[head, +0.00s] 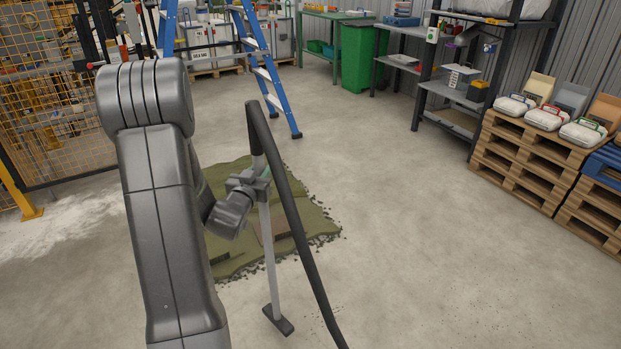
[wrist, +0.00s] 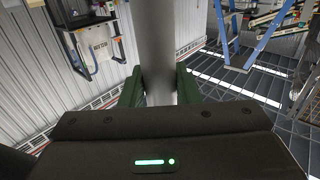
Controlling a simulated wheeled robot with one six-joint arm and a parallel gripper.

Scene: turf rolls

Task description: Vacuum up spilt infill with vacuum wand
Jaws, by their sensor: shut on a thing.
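The vacuum wand (head: 267,240) is a light grey tube with a dark flat floor head (head: 278,320) at its foot and a dark hose (head: 292,205) bending from its top. My gripper (head: 257,186) is shut around the upper tube. In the wrist view the tube (wrist: 158,45) stands between the green fingers (wrist: 160,88). The wand is nearly upright, and its head is at the floor just in front of the green turf piece. Small dark specks of infill (head: 333,230) lie along the turf's right edge. Fainter specks lie on the floor at lower right. My arm hides the turf's left part.
The ragged green turf piece (head: 300,225) lies on the concrete floor. A blue stepladder (head: 262,65) stands behind it. A yellow mesh fence (head: 50,110) stands at left. The floor at centre right is clear.

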